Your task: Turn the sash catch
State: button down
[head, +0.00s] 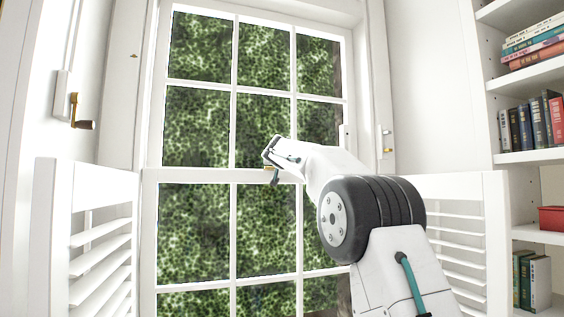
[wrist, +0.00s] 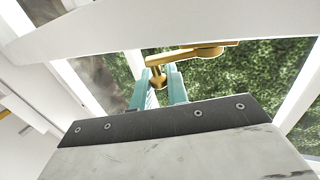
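The brass sash catch (wrist: 190,53) crosses the top of the wrist view, with its arm running left to a small knob (wrist: 157,79). My gripper (wrist: 160,73) has two teal fingers, one on each side of the knob. The gap between them is about as wide as the knob; I cannot tell whether both fingers press on it. In the head view my gripper (head: 273,178) is at the window's meeting rail (head: 195,175), right of the middle. There only a little brass shows beside it, and my wrist hides most of the catch.
White louvred shutters stand at left (head: 100,260) and right (head: 458,230) of the window. A brass crank handle (head: 80,123) sticks out on the left wall. A bookshelf (head: 530,160) fills the right side. Glazing bars (head: 234,100) divide the panes.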

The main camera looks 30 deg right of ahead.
jog(key=shift+w+d+f+n+t+y, duration=0.15)
jog(key=shift+n+t+y, duration=0.15)
jog(key=shift+n+y, duration=0.35)
jog(key=shift+w+t+y, duration=0.1)
jog(key=shift+t+y, duration=0.2)
jog(key=shift+y, duration=0.05)
jog(key=c, duration=1.4)
grip_release()
jog(key=shift+c, duration=0.2)
jog(key=v, duration=0.7)
jog(key=shift+s, duration=0.35)
